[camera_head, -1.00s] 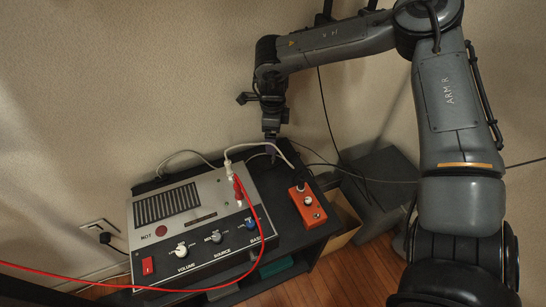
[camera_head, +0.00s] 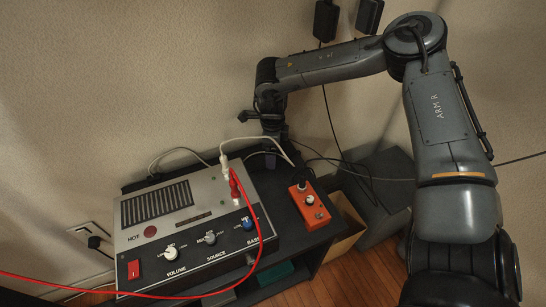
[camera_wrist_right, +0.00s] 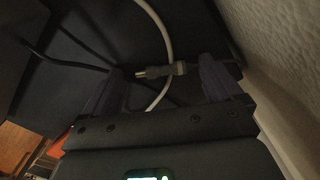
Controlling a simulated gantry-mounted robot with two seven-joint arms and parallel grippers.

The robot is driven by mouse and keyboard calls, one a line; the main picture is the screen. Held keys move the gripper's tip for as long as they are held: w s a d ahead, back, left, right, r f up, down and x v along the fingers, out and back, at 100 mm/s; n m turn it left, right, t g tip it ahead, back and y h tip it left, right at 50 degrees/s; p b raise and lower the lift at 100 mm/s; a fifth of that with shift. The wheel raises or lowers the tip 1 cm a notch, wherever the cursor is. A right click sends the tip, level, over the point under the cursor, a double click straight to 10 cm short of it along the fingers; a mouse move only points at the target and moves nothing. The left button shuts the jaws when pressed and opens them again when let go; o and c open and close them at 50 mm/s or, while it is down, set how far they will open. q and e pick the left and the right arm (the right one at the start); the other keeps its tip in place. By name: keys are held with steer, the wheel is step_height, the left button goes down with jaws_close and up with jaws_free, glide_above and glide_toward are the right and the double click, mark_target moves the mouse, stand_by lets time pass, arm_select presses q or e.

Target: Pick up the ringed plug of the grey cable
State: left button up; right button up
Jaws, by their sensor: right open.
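In the right wrist view a small plug (camera_wrist_right: 162,71) with a bright metal tip and a dark grey body lies crosswise between my two fingers. Its tip points left and its dark end runs toward the right finger; I cannot clearly make out a ring on it. A pale cable (camera_wrist_right: 163,36) curves past it. My right gripper (camera_wrist_right: 160,82) is open, with a finger on each side of the plug and apart from its body. In the head view my right gripper (camera_head: 271,158) is behind the silver unit, where the plug cannot be made out. My left gripper is not in view.
The silver unit (camera_head: 205,222) stands on a black table (camera_head: 283,210), with white and red plugs in its top right. A red cable (camera_head: 252,268) loops across its front. An orange pedal (camera_head: 308,205) stands to the right. The textured wall (camera_wrist_right: 285,60) is close beside the gripper.

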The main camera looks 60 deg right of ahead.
steer(key=c, duration=1.1)
steer(key=shift+r, duration=0.15)
